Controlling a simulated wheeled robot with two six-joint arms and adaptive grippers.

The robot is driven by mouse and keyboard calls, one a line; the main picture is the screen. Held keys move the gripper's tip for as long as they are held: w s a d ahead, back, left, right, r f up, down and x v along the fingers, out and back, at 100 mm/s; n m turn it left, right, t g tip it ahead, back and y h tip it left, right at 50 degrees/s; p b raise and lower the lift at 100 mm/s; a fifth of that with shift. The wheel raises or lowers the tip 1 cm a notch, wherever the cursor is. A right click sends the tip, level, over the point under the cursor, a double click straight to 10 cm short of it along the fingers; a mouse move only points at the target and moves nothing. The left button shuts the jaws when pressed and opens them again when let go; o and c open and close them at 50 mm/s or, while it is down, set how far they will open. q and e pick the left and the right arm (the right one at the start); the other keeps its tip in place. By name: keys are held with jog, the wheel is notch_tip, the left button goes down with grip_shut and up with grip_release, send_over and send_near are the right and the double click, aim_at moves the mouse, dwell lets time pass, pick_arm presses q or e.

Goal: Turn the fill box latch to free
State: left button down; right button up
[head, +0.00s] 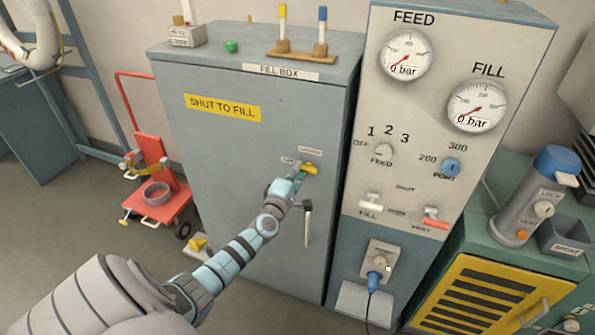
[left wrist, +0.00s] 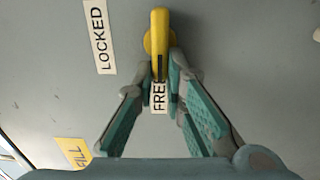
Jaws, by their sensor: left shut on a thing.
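The grey fill box (head: 260,200) stands left of the gauge panel, with its door closed. Its yellow latch (head: 309,169) is on the upper right of the door. My left gripper (head: 298,172) is shut on the latch's handle, which also shows between the fingertips in the left wrist view (left wrist: 159,45). In that view the handle points down over the FREE label (left wrist: 159,97), partly covering it. The LOCKED label (left wrist: 100,37) is off to the left of the handle. My right gripper is not in view.
A grey door handle (head: 308,222) hangs below the latch, close to my left arm. The gauge panel (head: 440,120) with its knobs and switches stands just right. A red trolley (head: 160,205) is on the floor at left. A rack with coloured-top tubes (head: 300,50) sits on the box.

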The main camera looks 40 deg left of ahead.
pick_arm(q)
jog(key=c, duration=1.7)
grip_release()
jog(key=shift+o, duration=0.2)
jog(key=v, duration=1.2)
